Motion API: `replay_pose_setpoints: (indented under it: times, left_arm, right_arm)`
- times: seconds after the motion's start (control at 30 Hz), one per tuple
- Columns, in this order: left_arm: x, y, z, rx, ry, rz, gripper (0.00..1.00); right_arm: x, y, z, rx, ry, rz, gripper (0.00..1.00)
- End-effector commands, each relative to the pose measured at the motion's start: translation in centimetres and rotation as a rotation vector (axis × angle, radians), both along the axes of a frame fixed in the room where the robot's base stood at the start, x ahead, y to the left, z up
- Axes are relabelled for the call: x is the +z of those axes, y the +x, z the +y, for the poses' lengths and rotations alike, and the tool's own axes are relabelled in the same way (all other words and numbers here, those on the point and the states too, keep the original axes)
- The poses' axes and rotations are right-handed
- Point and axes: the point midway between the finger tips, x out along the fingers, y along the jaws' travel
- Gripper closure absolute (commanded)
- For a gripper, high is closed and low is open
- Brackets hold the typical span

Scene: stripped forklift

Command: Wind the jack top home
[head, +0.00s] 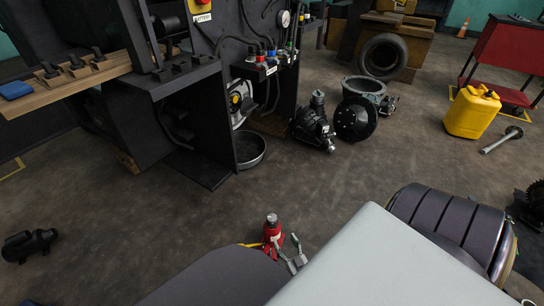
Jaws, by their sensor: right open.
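A small red bottle jack (272,236) with a metal top (272,218) stands upright at the lower middle of the head view. Its lower part is partly hidden. My right gripper (295,256) shows as small grey finger parts just right of the jack, close to its body. It is open, and nothing shows between the fingers. I cannot tell whether a finger touches the jack. My left gripper is not in view.
The stripped forklift (205,80) fills the upper left, with a round pan (250,150) by it. A black motor (30,245) lies at left. A yellow can (472,112), gear housings (314,125) and a tyre (383,56) stand farther back. The middle floor is clear.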

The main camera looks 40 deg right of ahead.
Motion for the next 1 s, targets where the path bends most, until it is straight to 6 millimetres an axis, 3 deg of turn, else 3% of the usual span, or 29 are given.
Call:
replay_pose_setpoints:
  times: [0.47,1.0]
  left_arm:
    - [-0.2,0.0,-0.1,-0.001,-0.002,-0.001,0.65]
    - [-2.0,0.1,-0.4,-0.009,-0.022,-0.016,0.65]
  right_arm:
    - [-0.1,0.8,-0.2,0.001,0.0,0.001,0.37]
    - [-0.2,6.9,-1.9,0.001,0.0,-0.001,0.37]
